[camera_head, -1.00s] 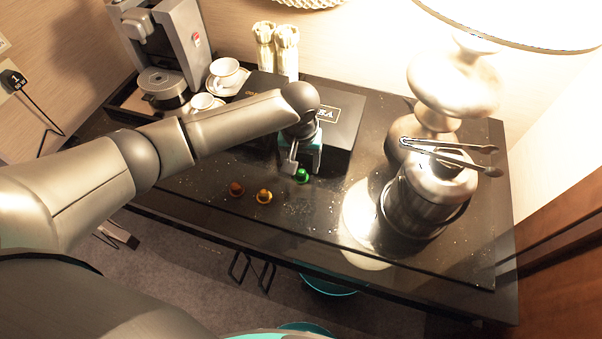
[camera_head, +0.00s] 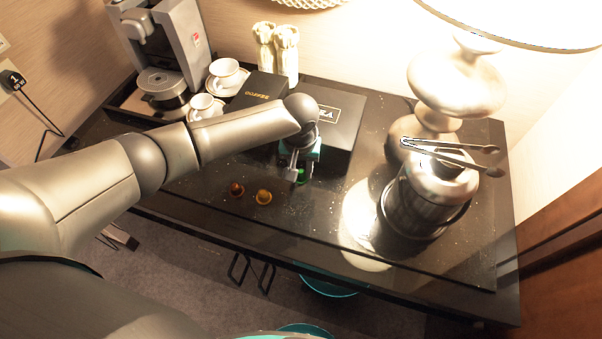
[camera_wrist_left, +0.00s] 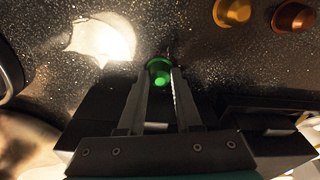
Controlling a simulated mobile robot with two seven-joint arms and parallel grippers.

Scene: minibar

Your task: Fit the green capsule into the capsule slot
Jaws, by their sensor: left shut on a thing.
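The green capsule (camera_wrist_left: 159,72) is between the fingertips of my left gripper (camera_wrist_left: 161,78) in the left wrist view. My left gripper is shut on it. In the head view my left gripper (camera_head: 299,172) points down over the dark counter, and the fingers partly hide the green capsule (camera_head: 302,177). I cannot tell whether the capsule still touches the counter. The coffee machine (camera_head: 168,45) stands at the back left; I cannot make out its capsule slot clearly. My right gripper is not in view.
An orange capsule (camera_head: 264,197) and a brown capsule (camera_head: 236,189) sit left of my gripper. Behind it are a black box (camera_head: 340,118), cups (camera_head: 225,70) and two white-wrapped bottles (camera_head: 287,50). An ice bucket (camera_head: 427,205) with tongs (camera_head: 450,156) stands right, near a lamp (camera_head: 455,85).

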